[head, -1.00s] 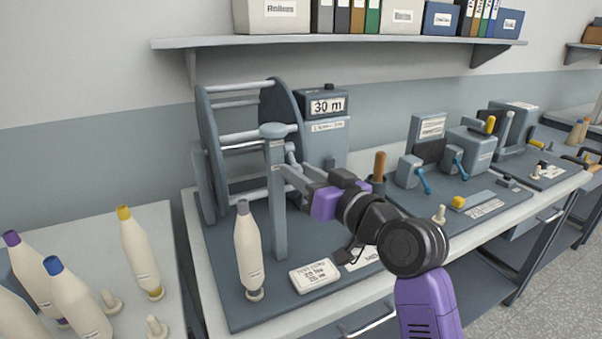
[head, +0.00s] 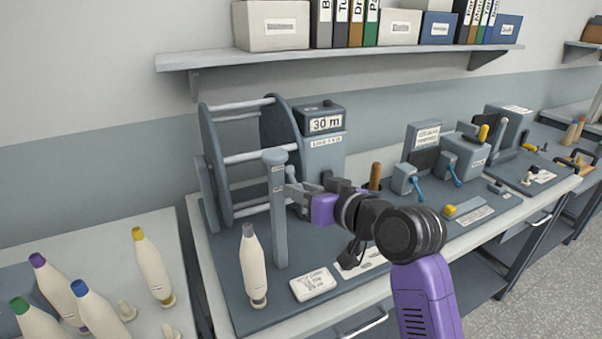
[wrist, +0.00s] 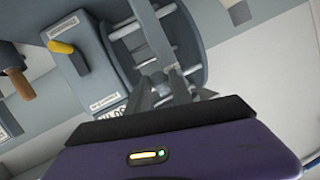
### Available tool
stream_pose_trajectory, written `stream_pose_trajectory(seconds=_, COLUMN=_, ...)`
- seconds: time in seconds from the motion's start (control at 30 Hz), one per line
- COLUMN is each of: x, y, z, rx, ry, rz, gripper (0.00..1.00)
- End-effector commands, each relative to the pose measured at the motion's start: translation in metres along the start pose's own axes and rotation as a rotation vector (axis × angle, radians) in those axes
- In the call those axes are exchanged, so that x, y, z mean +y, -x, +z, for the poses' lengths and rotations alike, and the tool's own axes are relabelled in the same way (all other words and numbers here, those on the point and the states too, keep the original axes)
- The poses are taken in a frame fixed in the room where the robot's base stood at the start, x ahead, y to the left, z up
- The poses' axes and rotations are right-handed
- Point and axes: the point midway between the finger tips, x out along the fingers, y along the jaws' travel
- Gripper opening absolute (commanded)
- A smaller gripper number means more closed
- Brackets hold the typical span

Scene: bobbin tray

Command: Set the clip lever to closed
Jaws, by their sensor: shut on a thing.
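A grey post (head: 279,225) with a round cap stands upright in front of the reel (head: 215,165). A small light-grey lever, which I take for the clip lever (head: 291,174), shows at the post's right side. My gripper (head: 287,191) reaches in from the right and is shut at the post, on what seems to be this lever. The fingers hide most of the hold. In the wrist view my gripper (wrist: 167,84) points at the post, with the reel (wrist: 190,45) behind. I cannot read the lever's setting.
A counter box (head: 325,145) reading 30 m stands behind my gripper. A white bobbin (head: 253,265) stands left of the post, close to it. A label block (head: 313,285) lies in front. More bobbins (head: 152,265) stand on the left table.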

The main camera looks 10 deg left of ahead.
Motion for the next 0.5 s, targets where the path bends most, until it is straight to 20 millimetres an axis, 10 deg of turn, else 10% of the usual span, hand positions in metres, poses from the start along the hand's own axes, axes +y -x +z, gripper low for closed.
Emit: stream_pose_trajectory(seconds=0.5, x=-0.007, y=0.009, z=-0.029, rx=-0.373, ry=-0.074, rz=0.074, gripper=0.00)
